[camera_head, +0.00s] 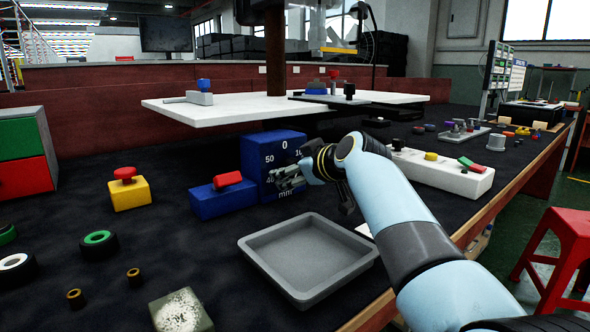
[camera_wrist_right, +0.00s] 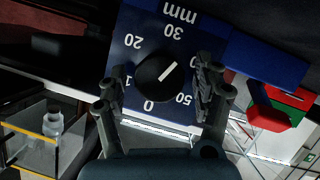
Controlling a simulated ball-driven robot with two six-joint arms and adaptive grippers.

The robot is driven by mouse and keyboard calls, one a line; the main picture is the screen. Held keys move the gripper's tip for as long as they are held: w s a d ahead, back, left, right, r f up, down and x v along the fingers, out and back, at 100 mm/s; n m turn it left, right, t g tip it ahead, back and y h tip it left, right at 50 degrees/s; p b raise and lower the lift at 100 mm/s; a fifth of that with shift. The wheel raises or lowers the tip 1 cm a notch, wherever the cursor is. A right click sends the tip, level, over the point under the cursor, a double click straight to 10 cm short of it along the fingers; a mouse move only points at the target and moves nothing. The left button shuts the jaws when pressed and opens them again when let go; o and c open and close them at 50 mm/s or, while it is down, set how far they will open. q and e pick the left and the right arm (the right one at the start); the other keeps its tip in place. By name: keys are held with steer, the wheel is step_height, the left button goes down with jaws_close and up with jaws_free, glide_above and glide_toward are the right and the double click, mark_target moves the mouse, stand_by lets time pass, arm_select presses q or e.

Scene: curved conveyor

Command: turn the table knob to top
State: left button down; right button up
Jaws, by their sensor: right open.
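The blue dial box (camera_head: 262,152) stands on the dark table left of my right arm, with a numbered face and 0 at its top. My right gripper (camera_head: 288,178) is at that face and hides the knob in the head view. In the right wrist view the dial face (camera_wrist_right: 131,62) appears upside down. The round black knob (camera_wrist_right: 150,84) lies between the spread fingers of my right gripper (camera_wrist_right: 160,95), with visible gaps on both sides. Its white line points to the upper right in that view, between 30 and the finger-hidden number. My left gripper is out of view.
A blue block with a red switch (camera_head: 223,196) stands just left of the dial box. A grey tray (camera_head: 362,266) lies in front. A yellow block with a red button (camera_head: 128,193) stands farther left. A white raised surface (camera_head: 205,113) is behind.

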mark_target(296, 160)
steer(key=shift+r, duration=0.1)
step_height(296, 160, up, 10)
steer(key=shift+f, duration=0.1)
stand_by(0.4)
